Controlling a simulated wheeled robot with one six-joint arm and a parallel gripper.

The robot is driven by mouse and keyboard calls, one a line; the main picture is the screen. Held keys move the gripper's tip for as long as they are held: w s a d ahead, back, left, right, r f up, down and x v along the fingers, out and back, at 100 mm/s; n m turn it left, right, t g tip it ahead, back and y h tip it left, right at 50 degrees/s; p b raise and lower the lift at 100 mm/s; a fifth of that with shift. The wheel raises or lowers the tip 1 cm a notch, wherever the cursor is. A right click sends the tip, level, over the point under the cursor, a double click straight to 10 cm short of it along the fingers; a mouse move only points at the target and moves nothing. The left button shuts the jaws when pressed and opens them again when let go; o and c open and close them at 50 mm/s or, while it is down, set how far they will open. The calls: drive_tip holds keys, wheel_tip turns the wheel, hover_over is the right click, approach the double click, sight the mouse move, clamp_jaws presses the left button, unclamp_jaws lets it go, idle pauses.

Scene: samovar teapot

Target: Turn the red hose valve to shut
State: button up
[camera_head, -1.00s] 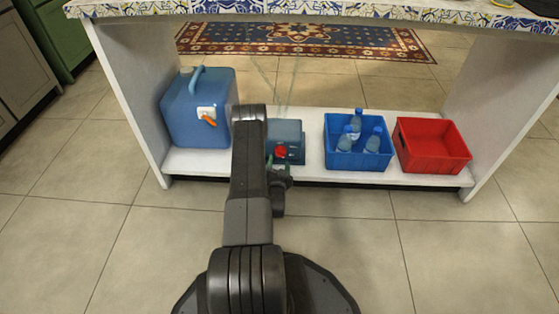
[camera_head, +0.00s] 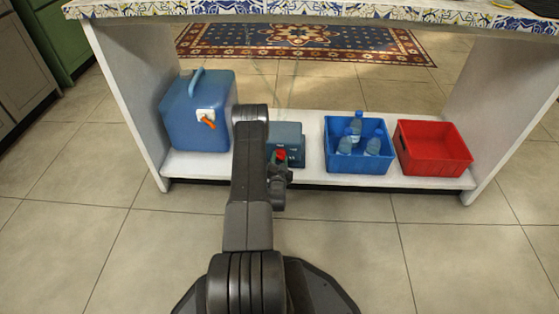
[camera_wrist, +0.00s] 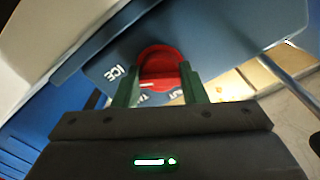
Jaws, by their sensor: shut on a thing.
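The red valve (camera_wrist: 160,55) is a round knob with a raised grip bar, on the face of a blue-grey box (camera_wrist: 225,38). In the wrist view my gripper (camera_wrist: 160,75) has one green finger on each side of the bar and is shut on it. The label "ICE" shows left of the knob; another label below it is partly hidden by the gripper. In the head view the box (camera_head: 290,138) stands on the low white shelf, with a bit of the red valve (camera_head: 281,154) visible beside my arm. The knob's exact setting is hard to read.
A blue jug (camera_head: 185,115) with an orange tap stands left of the box. A blue crate (camera_head: 357,164) with bottles and an empty red crate (camera_head: 434,160) stand to the right. The shelf (camera_head: 312,155) lies under a tiled counter (camera_head: 330,10). The floor in front is clear.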

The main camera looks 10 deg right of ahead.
drive_tip(key=n, duration=0.7)
drive_tip(key=shift+s, duration=0.1)
drive_tip(key=n, duration=0.6)
drive_tip(key=shift+d+n, duration=0.1)
drive_tip(key=shift+n, duration=0.2)
drive_tip(key=n, duration=1)
drive_tip(key=shift+n, duration=0.3)
drive_tip(key=o, duration=1)
drive_tip(key=shift+r, duration=0.1)
